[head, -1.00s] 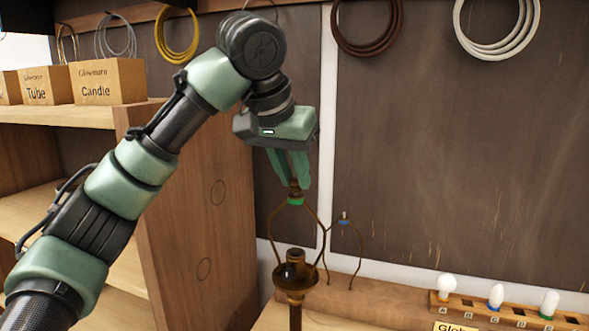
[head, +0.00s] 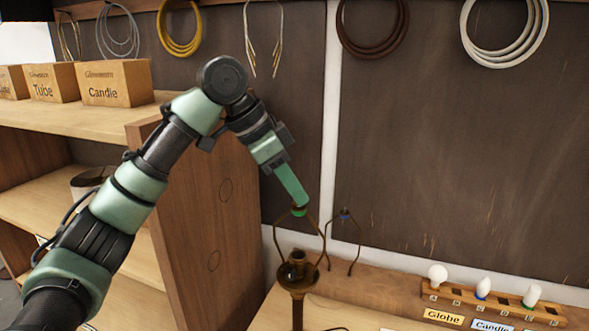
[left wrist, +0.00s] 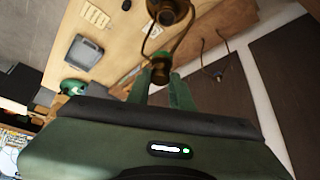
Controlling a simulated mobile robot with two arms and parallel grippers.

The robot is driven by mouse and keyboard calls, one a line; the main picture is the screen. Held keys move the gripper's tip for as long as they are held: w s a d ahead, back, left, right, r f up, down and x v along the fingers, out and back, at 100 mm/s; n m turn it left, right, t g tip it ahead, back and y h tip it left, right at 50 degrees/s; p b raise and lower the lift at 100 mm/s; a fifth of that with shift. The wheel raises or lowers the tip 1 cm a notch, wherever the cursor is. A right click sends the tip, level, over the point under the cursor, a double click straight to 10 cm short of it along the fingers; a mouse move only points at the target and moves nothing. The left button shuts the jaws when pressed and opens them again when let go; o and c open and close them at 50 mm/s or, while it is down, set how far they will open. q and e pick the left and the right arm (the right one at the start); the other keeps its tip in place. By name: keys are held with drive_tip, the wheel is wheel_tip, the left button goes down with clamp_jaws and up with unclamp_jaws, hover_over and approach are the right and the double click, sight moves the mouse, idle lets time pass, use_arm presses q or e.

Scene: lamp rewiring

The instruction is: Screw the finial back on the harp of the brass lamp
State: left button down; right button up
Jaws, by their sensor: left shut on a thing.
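The brass lamp (head: 297,287) stands upright, its dark brass harp (head: 277,240) rising around the socket. A green band (head: 299,212) marks the harp's top. My left gripper (head: 301,203) comes down tilted from the upper left, with its fingertips right at the harp top. It is shut on the finial (left wrist: 160,73), a small brown piece between the fingers in the left wrist view. The fingers hide most of the finial in the head view, so I cannot tell how far it sits on the harp. My right gripper is not in view.
A second harp with a blue mark (head: 345,214) stands close behind on the right. A wooden bulb rack (head: 490,302) holds white bulbs at the lower right. A wooden shelf unit (head: 190,210) stands left, with boxes on top. Cord coils hang on the back wall.

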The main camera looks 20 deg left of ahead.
use_arm(q)
drive_tip(key=shift+w+r+m+g+p, duration=0.1)
drive_tip(key=shift+r+m+g+p, duration=0.2)
drive_tip(key=shift+m, duration=0.3)
drive_tip(key=shift+f+m+g+h, duration=0.25)
drive_tip(key=shift+m+g+h, duration=0.05)
drive_tip(key=shift+m, duration=0.4)
drive_tip(key=shift+w+m+g, duration=0.1)
drive_tip(key=shift+m+g, duration=0.4)
drive_tip(key=shift+m, duration=0.6)
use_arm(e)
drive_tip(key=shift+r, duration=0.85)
use_arm(q)
drive_tip(key=m+g, duration=0.1)
drive_tip(key=m, duration=0.2)
drive_tip(key=shift+w+g, duration=0.1)
drive_tip(key=shift+g, duration=0.2)
drive_tip(key=shift+w+m+g, duration=0.15)
drive_tip(key=shift+m+g, duration=0.45)
drive_tip(key=shift+m, duration=0.5)
drive_tip(key=shift+f+m+g, duration=0.15)
drive_tip(key=shift+m+g, duration=0.45)
drive_tip(key=shift+m, duration=0.8)
drive_tip(key=c, duration=1.2)
unclamp_jaws()
drive_tip(key=shift+w, duration=0.1)
